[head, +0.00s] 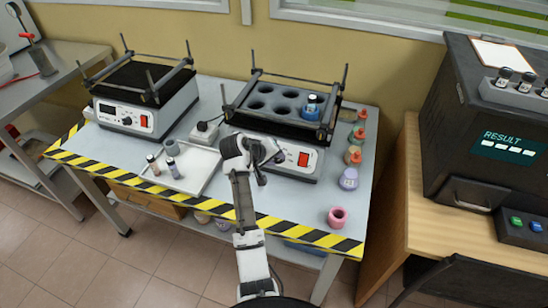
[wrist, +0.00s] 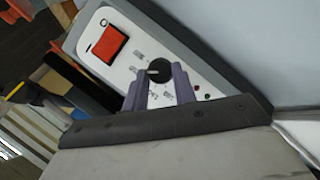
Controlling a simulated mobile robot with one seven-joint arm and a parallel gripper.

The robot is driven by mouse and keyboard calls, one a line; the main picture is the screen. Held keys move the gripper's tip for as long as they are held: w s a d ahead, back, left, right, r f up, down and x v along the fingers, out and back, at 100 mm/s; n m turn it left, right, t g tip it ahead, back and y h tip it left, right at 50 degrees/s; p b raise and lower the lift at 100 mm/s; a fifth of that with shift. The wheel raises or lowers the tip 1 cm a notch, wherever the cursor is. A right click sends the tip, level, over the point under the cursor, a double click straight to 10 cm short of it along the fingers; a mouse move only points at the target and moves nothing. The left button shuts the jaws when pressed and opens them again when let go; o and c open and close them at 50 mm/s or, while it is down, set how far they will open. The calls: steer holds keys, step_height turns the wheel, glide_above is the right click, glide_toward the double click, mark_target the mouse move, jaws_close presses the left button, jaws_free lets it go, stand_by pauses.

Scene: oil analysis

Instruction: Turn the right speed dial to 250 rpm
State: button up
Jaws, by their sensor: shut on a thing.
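The right shaker (head: 275,130) stands on the table, with a rack of round holes on top and a bottle (head: 312,106) in one hole. In the wrist view its front panel lies tilted, with a red switch (wrist: 106,43) and a black round speed dial (wrist: 158,71). My gripper (wrist: 157,82) is shut on the dial, one finger on each side of it. In the head view my gripper (head: 272,160) is at the shaker's front, left of the red switch (head: 303,159), and my wrist hides the dial and display. The rpm value cannot be read.
A left shaker (head: 150,95) stands apart. A white tray (head: 185,178) with small vials lies left of my arm. Several capped bottles (head: 353,155) and a pink ring-shaped cup (head: 337,217) stand on the right of the table. A striped edge (head: 290,232) borders the front.

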steer(key=shift+m, duration=0.3)
stand_by(0.4)
steer(key=o, duration=1)
steer(key=shift+d, duration=0.1)
steer(key=b+v, duration=0.3)
steer(key=v, duration=1.1)
steer(key=shift+d+r, duration=0.1)
steer(key=shift+d, duration=0.15)
steer(key=shift+w, duration=0.1)
